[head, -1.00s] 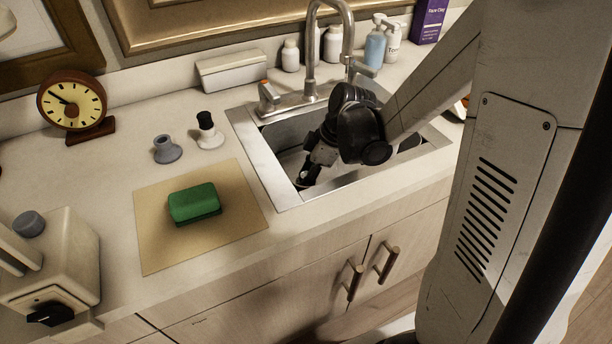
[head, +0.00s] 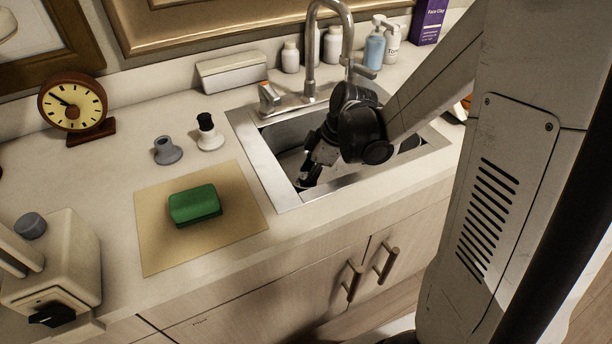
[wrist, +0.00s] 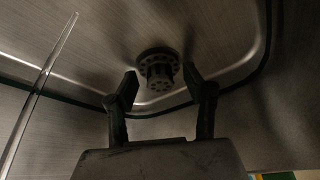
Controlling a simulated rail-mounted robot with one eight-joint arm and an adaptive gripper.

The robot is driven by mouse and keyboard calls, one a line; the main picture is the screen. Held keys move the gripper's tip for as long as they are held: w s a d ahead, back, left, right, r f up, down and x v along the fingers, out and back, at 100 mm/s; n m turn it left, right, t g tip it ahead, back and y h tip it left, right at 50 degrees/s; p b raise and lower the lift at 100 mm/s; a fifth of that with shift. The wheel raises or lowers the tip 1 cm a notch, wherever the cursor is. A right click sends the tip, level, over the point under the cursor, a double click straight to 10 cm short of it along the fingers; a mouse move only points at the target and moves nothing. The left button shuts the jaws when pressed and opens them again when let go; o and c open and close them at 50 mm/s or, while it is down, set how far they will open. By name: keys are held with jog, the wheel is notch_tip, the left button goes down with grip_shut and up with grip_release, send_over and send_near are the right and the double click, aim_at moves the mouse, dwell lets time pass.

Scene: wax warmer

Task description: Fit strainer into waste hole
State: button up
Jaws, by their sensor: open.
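The strainer (wrist: 158,72), a dark round piece with a perforated flange and a narrower holed part, is in the steel sink basin (wrist: 215,45) in the wrist view. The waste hole is not separately visible, so I cannot tell whether the strainer is seated in it. My gripper (wrist: 160,76) is open, with one finger on each side of the strainer in the picture and visible gaps to both. In the head view my gripper (head: 304,182) reaches down inside the sink, and the arm hides much of the basin; the strainer cannot be made out there.
The sink rim (head: 268,170) surrounds the basin closely. The faucet (head: 311,60) rises behind my arm. A green sponge (head: 194,204) lies on a tan mat (head: 155,235) to the left. A pale thin strip (wrist: 38,95) crosses the wrist view's left side.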

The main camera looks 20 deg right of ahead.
jog(key=p+v, duration=0.4)
jog(key=v, duration=0.3)
jog(key=shift+r+p, duration=0.2)
jog(key=shift+p, duration=0.1)
dwell(1.2)
jog(key=shift+d+r, duration=0.1)
jog(key=v, duration=1.2)
jog(key=s+a+r+m+t+h, duration=0.1)
jog(key=s+a+m+t+h, duration=0.1)
jog(key=s+m, duration=0.4)
jog(key=s+a+r+m+t+h, duration=0.2)
jog(key=s+a+m+t, duration=0.1)
jog(key=s+a+m, duration=0.2)
jog(key=shift+s+r+m, duration=0.2)
jog(key=shift+s+m, duration=0.5)
jog(key=shift+m, duration=0.4)
jog(key=shift+a, duration=0.15)
dwell(1.8)
